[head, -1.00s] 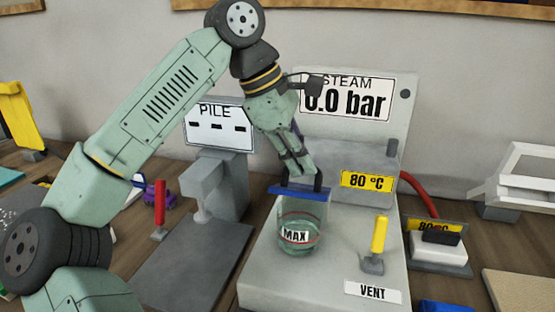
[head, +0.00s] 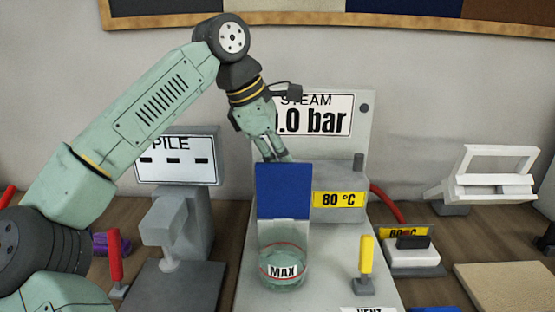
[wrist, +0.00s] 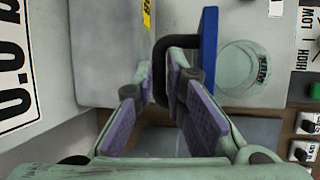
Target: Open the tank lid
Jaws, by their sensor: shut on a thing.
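The blue tank lid (head: 284,190) stands upright at the back edge of the clear tank (head: 284,268), which has a red line and a MAX label. The tank's top is uncovered. My gripper (head: 278,155) is behind the lid's upper part, its fingertips partly hidden by it in the head view. In the wrist view my gripper (wrist: 163,72) is shut on the black lid handle (wrist: 160,95). The lid (wrist: 209,50) shows there edge-on, with the tank (wrist: 247,70) to its right.
The grey steam machine carries a pressure display (head: 316,115) reading 0.0 bar and a yellow 80 °C label (head: 339,199) close behind the lid. A yellow lever (head: 366,262) stands right of the tank. The PILE station (head: 178,158) is at left.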

